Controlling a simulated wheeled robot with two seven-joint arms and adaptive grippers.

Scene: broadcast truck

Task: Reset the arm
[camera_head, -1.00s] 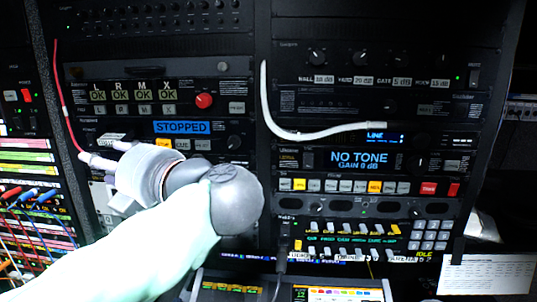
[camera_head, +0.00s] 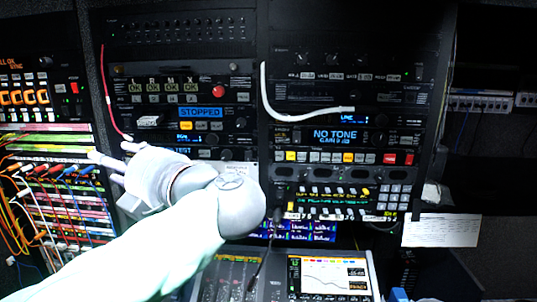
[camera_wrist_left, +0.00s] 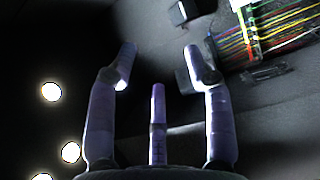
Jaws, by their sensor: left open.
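My left gripper (camera_head: 112,163) reaches in from the lower left in the head view, in front of the left side of the equipment rack (camera_head: 262,60). In the left wrist view its fingers (camera_wrist_left: 160,75) stand wide apart with nothing between them. The gripper is open and empty. It seems apart from the rack panels, though the exact gap cannot be told. My forearm and wrist hide part of the lower left rack. My right gripper does not show in either view.
A patch bay (camera_head: 62,190) with coloured cables is on the left; it also shows in the left wrist view (camera_wrist_left: 270,25). A white cable (camera_head: 300,117) and a red cable (camera_head: 106,90) hang on the rack. A lit screen (camera_head: 330,275) stands below. A paper sheet (camera_head: 440,230) is at right.

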